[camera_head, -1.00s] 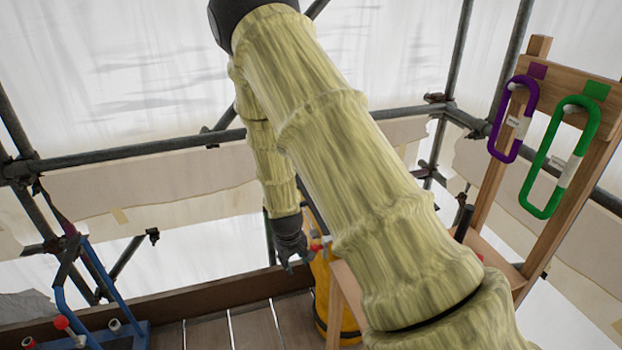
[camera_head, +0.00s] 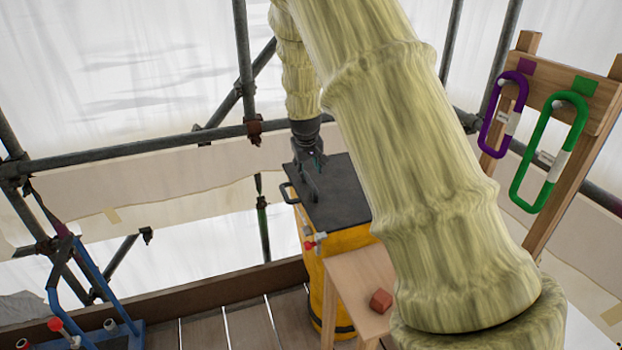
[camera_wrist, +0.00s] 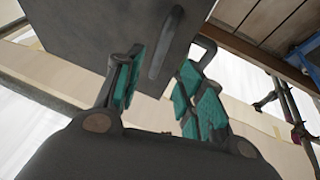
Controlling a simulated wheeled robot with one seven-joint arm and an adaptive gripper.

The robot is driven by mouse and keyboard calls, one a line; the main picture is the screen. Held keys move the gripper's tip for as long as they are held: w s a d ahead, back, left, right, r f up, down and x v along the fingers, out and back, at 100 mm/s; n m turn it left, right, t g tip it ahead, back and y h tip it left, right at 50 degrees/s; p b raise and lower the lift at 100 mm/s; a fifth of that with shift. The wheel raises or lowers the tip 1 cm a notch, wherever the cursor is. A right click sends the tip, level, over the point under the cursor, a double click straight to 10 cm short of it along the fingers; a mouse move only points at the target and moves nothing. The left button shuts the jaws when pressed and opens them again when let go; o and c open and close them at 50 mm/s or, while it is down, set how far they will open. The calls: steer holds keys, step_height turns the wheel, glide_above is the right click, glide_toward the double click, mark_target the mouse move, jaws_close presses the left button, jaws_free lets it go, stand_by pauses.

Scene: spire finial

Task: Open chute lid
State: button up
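The chute is a yellow body (camera_head: 345,248) with a flat dark lid (camera_head: 345,190) lying on top, apparently closed. A raised dark bar handle (camera_head: 309,184) stands on the lid's left part. My gripper (camera_head: 309,165) is over the lid at this handle. In the wrist view my gripper (camera_wrist: 163,80) is open, its teal-padded fingers spread, with the handle (camera_wrist: 167,45) in the gap beyond them. The lid (camera_wrist: 100,30) fills the upper left there. I cannot tell whether any finger touches the handle.
A second dark handle (camera_head: 287,193) is at the chute's left edge. A wooden table (camera_head: 350,283) with a reddish block (camera_head: 381,300) stands in front. Purple (camera_head: 503,115) and green (camera_head: 549,155) carabiners hang on a wooden rack. Scaffold pipes (camera_head: 130,148) run behind.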

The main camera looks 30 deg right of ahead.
mark_target(310, 181)
steer(key=shift+p+x, duration=0.85)
steer(key=shift+x, duration=3.05)
jaws_close()
